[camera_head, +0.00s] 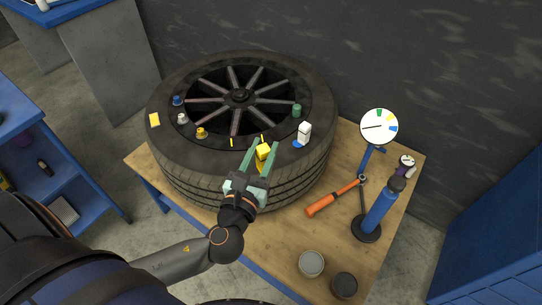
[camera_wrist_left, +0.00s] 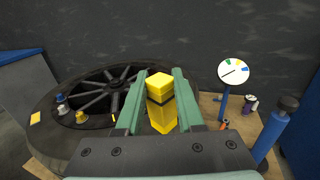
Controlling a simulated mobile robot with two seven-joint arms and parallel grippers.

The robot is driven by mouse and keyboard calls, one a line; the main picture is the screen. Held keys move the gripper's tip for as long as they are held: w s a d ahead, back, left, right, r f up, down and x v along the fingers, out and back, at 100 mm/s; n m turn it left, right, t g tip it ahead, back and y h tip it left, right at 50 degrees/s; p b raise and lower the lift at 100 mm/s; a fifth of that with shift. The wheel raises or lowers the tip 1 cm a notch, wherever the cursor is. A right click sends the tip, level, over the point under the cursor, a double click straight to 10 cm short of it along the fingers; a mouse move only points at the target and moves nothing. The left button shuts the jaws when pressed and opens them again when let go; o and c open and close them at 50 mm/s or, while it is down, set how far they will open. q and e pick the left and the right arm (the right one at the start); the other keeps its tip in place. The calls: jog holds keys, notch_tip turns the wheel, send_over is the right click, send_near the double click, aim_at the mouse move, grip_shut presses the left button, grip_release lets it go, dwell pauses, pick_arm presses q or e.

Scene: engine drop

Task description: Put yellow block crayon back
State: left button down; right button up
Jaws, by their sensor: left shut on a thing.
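The yellow block crayon (camera_head: 263,151) is a small yellow block; in the left wrist view (camera_wrist_left: 160,112) it stands upright with a dark band around it. My left gripper (camera_head: 262,155) is shut on it, with one green finger on each side. The gripper is at the near side of the tire (camera_head: 190,160), over its sidewall. Whether the block's lower end touches the tire is hidden. My right gripper is not in view.
On the tire are a white block (camera_head: 304,131), a green piece (camera_head: 296,110), and blue, grey and orange pieces at left.

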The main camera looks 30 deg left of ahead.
pick_arm(q)
jog(key=shift+w, duration=0.1)
jog(key=w+a+f+b, duration=0.1)
jog(key=w+f, duration=0.3)
jog(key=w+a+f+b, duration=0.2)
jog(key=w+f, duration=0.2)
jog(key=w+a+f+b, duration=0.1)
jog(key=w+a+f, duration=0.1)
jog(key=w+f, duration=0.2)
jog(key=shift+w+a+f, duration=0.1)
jog(key=shift+w+f, duration=0.05)
jog(key=shift+w, duration=0.3)
jog(key=shift+f, duration=0.2)
jog(key=shift+r, duration=0.1)
